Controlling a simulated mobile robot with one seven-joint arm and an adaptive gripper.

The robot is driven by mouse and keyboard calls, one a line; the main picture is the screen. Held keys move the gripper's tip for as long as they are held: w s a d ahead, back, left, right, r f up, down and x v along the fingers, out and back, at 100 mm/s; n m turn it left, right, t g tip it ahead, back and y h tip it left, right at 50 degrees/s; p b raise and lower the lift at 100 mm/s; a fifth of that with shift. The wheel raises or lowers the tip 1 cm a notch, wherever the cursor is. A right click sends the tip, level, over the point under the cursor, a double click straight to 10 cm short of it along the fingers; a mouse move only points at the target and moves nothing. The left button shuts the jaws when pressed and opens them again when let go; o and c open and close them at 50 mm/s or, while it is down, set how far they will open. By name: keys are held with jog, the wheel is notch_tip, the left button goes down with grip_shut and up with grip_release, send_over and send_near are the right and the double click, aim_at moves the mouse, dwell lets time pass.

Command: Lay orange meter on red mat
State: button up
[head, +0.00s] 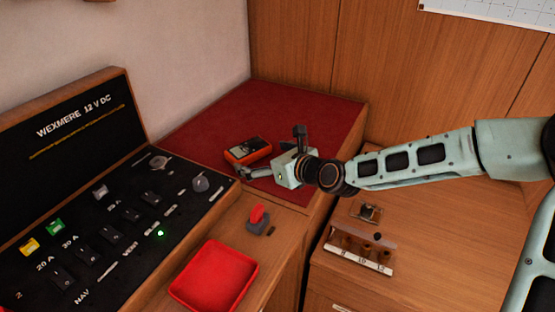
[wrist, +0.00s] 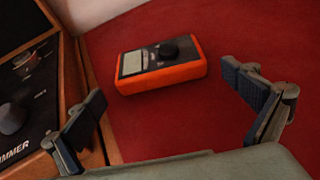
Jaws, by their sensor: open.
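The orange meter (head: 247,152) lies flat, face up, on the red mat (head: 240,108), near the mat's front edge in the head view. In the wrist view the orange meter (wrist: 161,66) shows its grey display and black dial, with the red mat (wrist: 215,130) around it. My gripper (head: 268,158) is just right of the meter in the head view. In the wrist view my gripper (wrist: 170,115) has its two fingers spread wide with nothing between them. The meter is beyond the fingertips, apart from them.
A black switch panel (head: 110,200) in a wooden frame stands at the left. A red tray (head: 214,276) and a red-handled switch (head: 258,218) are on the wood in front. A small rack with holes (head: 360,250) sits at right. The mat's back is clear.

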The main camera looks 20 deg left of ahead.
jog(key=p+v, duration=0.1)
jog(key=v, duration=0.8)
jog(key=shift+s+d+r+p, duration=0.2)
jog(key=shift+d+p, duration=0.1)
jog(key=shift+w, duration=0.1)
